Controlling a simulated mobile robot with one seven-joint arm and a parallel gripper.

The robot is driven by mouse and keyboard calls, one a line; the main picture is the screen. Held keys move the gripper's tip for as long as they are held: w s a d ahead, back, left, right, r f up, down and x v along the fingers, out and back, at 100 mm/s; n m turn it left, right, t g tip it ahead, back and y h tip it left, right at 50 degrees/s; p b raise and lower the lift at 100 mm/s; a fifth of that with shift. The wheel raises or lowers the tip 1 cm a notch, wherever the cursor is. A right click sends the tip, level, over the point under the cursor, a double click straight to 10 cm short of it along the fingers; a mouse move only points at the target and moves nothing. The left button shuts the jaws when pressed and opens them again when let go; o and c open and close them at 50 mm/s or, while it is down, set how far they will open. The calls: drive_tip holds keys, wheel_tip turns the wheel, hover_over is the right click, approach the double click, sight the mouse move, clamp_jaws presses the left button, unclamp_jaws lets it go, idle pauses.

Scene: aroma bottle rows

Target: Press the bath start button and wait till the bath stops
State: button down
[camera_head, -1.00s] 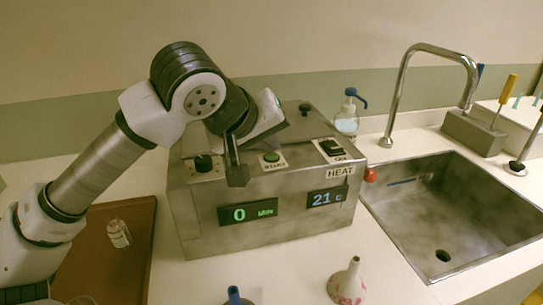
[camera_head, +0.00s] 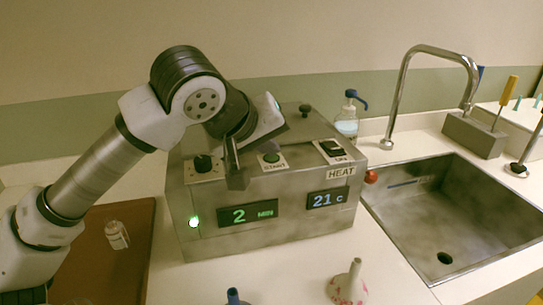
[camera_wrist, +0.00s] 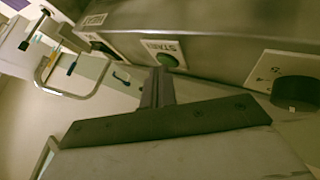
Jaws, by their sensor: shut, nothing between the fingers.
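The bath is a steel box (camera_head: 285,222) on the counter. Its green start button (camera_head: 271,157) sits on a white label on the sloped top panel; it also shows in the wrist view (camera_wrist: 168,61). The left display (camera_head: 248,215) reads 2 MIN and the right display (camera_head: 327,199) reads 21 C. A lamp (camera_head: 194,222) at the front left glows bright. My gripper (camera_head: 237,181) is shut and empty, just left of the button in the head view. In the wrist view its fingertips (camera_wrist: 158,75) are close to the button; whether they touch it is unclear.
A dark knob (camera_head: 203,163) is left of my gripper and the HEAT switch (camera_head: 332,147) is to the right. A small vial (camera_head: 117,236) lies on a brown tray (camera_head: 130,275).

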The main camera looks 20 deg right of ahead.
idle(0.3)
drive_tip(key=shift+r+p, duration=0.35)
drive_tip(key=shift+r, duration=0.4)
wheel_tip(320, 180, up, 5)
drive_tip(key=p, duration=0.3)
idle(0.7)
